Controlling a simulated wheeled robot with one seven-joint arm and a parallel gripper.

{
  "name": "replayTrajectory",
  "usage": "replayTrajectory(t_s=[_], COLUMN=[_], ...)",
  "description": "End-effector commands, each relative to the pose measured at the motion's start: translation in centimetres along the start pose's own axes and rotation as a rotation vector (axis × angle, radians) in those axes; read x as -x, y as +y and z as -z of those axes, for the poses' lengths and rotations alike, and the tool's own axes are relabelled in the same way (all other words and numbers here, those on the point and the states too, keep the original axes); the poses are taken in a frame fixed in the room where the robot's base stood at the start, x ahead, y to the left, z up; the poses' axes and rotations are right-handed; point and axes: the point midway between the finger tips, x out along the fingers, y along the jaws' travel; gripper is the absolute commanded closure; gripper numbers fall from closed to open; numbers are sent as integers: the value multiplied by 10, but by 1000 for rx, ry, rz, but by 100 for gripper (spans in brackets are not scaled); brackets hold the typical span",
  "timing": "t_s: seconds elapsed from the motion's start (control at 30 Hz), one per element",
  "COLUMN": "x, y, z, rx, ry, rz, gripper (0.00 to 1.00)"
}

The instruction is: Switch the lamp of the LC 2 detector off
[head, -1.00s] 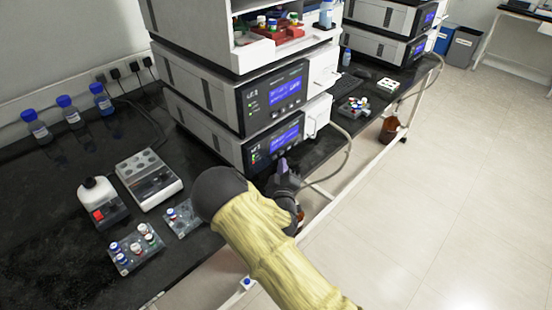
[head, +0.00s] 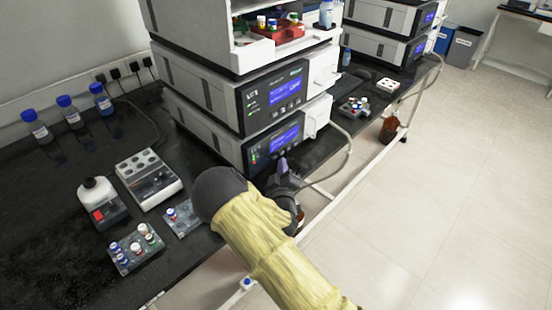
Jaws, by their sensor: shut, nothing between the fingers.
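A column stack of white modules with black front panels stands on the dark bench. The lowest module (head: 208,134) has a lit blue screen (head: 285,138) and small green lights at its left; the module above it (head: 200,90) also has a lit blue screen (head: 287,90). The panel lettering is too small to read, so I cannot tell which is the LC 2 detector. My gripper (head: 283,164) is shut and empty, with its tip close to the lower part of the lowest front panel. I cannot tell whether it touches. My wrist hides the panel's bottom edge.
A second stack (head: 385,46) stands farther back. Vial racks (head: 136,248), a white-topped block (head: 148,178) and a white bottle on a mixer (head: 102,202) stand left of my arm. A tube (head: 345,165) loops off the bench front. Open floor lies right.

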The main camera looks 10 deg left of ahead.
Motion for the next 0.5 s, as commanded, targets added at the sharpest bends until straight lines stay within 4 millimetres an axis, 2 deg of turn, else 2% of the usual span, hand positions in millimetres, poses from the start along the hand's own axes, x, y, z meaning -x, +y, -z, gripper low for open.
replayTrajectory(t_s=[0.5], x=[-5], y=[-4], z=[4], rx=[0], ry=[0], rz=[0], gripper=[100])
